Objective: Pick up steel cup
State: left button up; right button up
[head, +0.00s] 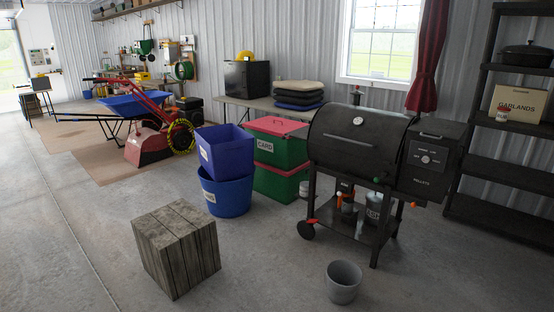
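I cannot make out a steel cup for certain. A grey, open-topped round container (343,284) stands upright on the floor in front of the grill; it looks like a bucket or large cup, and its material is unclear. A grey metallic canister (373,208) with a label stands on the grill's lower shelf, partly hidden behind it. A small pale round container (304,189) sits on the floor between the green bins and the grill, partly hidden. Neither of my grippers is in view.
A black pellet grill (352,139) stands at centre right, beside dark shelving (508,148). Green bins (279,149) and blue containers (226,195) stand left of it. A wooden crate (176,249) is in front. Open floor (75,235) lies at left.

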aim_at(346, 206)
jog(key=i, duration=0.8)
jog(key=i+j+z, duration=0.1)
jog(key=i, duration=0.7)
jog(key=i+j, duration=0.15)
jog(key=i, duration=0.65)
